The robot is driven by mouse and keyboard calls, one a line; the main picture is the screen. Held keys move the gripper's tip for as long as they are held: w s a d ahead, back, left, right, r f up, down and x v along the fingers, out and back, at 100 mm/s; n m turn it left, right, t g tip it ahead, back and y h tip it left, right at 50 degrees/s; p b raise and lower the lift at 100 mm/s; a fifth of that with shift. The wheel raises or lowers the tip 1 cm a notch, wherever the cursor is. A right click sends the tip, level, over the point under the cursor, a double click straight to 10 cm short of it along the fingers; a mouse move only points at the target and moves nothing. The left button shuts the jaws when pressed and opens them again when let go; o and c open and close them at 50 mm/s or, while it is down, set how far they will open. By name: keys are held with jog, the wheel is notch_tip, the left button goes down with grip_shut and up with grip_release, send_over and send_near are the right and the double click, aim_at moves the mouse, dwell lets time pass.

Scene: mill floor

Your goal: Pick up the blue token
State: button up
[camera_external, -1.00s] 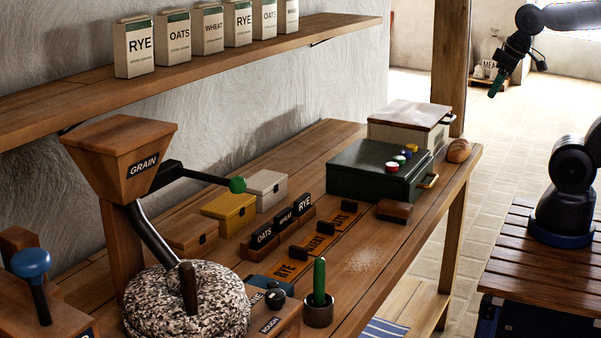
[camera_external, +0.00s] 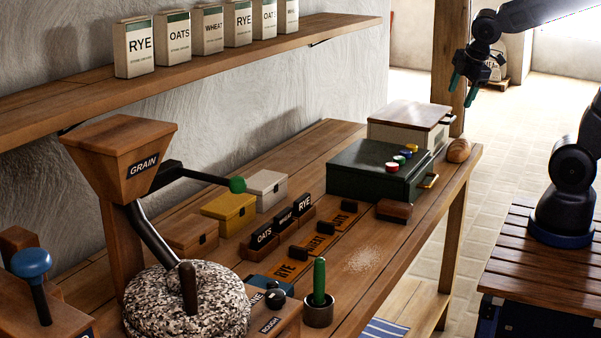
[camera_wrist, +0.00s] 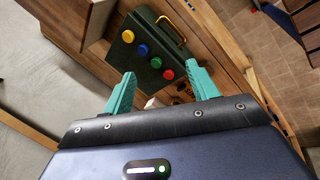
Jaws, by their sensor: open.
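The blue token (camera_external: 405,153) sits on top of the dark green box (camera_external: 350,180), in a row between the green token and the yellow token. The blue token also shows in the wrist view (camera_wrist: 142,50), a little beyond and between the fingertips. My gripper (camera_external: 462,92) is open and empty, with its teal fingers pointing down. It hangs above and to the right of the box in the external view, clear of all the tokens.
Beside it are red (camera_wrist: 168,75), green (camera_wrist: 155,62) and yellow (camera_wrist: 128,36) tokens. A white box with a wooden lid (camera_external: 408,112) stands behind the green box, by a wooden post (camera_external: 447,60). A bread roll (camera_external: 459,150) and a brown block (camera_external: 394,210) lie nearby.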

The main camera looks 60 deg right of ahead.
jog(key=w+d+f+n, duration=0.1)
jog(key=w+f+n, duration=0.4)
jog(key=w+n, duration=0.25)
jog(key=n+h, duration=0.1)
jog(key=n, duration=0.8)
send_near(406, 152)
jog(key=shift+g, duration=0.3)
jog(key=shift+w+x, duration=0.15)
jog(key=shift+x, duration=1.95)
jog(key=shift+w+x, duration=0.15)
jog(key=shift+x, duration=1.95)
jog(key=shift+d+r, duration=0.15)
jog(key=shift+r, duration=0.05)
jog(key=c, duration=1.1)
